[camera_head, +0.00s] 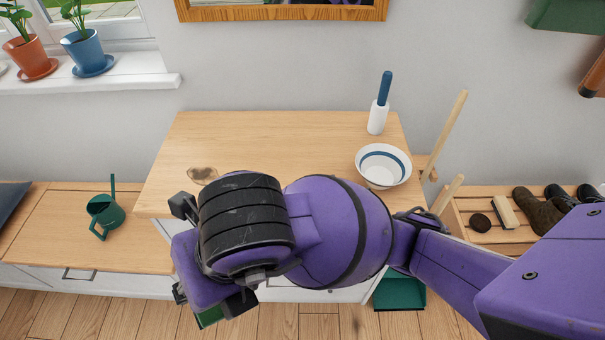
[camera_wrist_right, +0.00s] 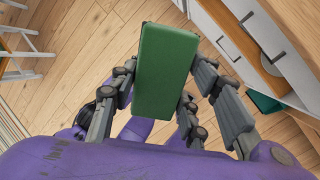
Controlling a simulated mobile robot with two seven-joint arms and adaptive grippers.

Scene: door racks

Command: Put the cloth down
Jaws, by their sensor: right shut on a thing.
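The cloth (camera_wrist_right: 165,65) is a green, rectangular, block-like piece in the right wrist view. My right gripper (camera_wrist_right: 163,85) is shut on it, with fingers along both long sides. In the head view only a corner of the cloth (camera_head: 208,317) shows below my right wrist. The gripper is in front of the cabinet's front edge, with wooden floor behind the cloth in the wrist view. The cabinet (camera_head: 270,135) has a light wood top with a brown stain (camera_head: 203,175) near its left front. My left gripper is not in view.
A white bowl with a blue band (camera_head: 383,167) and a blue-handled white brush holder (camera_head: 379,117) stand at the top's right. A green watering can (camera_head: 104,213) stands on the low left bench. A shoe rack (camera_head: 480,207) is right. The top's middle back is clear.

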